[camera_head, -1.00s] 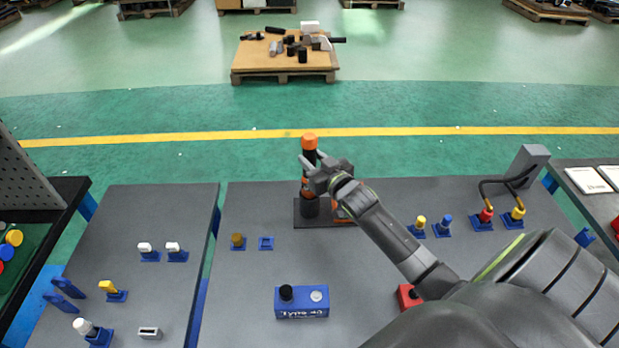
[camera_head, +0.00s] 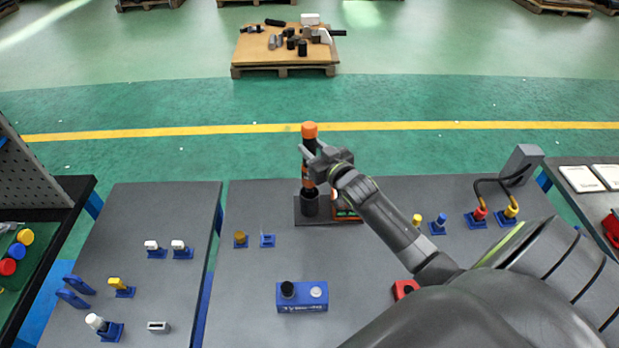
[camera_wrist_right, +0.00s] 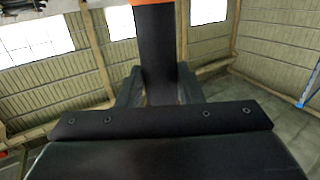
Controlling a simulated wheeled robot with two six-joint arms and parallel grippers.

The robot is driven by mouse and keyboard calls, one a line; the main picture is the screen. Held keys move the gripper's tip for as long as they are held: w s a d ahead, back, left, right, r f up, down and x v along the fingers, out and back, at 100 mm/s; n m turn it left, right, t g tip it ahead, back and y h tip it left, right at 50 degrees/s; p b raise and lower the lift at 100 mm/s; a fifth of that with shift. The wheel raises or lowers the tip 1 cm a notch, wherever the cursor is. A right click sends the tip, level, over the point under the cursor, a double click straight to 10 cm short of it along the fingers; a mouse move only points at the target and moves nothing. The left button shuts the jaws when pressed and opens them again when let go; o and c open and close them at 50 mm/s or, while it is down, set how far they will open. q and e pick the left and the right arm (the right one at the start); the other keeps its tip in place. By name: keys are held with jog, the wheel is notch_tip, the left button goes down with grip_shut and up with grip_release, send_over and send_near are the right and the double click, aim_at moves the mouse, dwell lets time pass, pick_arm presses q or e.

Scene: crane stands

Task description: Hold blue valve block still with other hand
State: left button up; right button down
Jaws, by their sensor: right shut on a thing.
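The blue valve block (camera_head: 302,297) sits on the grey table at the front centre in the head view. It has a black knob and a pale round fitting on top, and lettering on its front. No gripper touches it. My right gripper (camera_head: 312,160) is well behind it, shut on a dark bottle-like tool (camera_head: 309,148) with an orange top. The tool is upright, above or in a black holder (camera_head: 309,203); I cannot tell if its lower end is clear. The right wrist view shows its dark shaft (camera_wrist_right: 156,50) between the fingers. My left gripper is not in view.
A red part (camera_head: 404,288) is partly hidden by my right arm. Yellow and blue plugs and a cabled grey box (camera_head: 522,166) stand at the right. The table around the block is mostly clear.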

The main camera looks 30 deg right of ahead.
aim_at(314, 137)
jog(key=shift+r+p, duration=1.7)
jog(key=shift+r, duration=0.45)
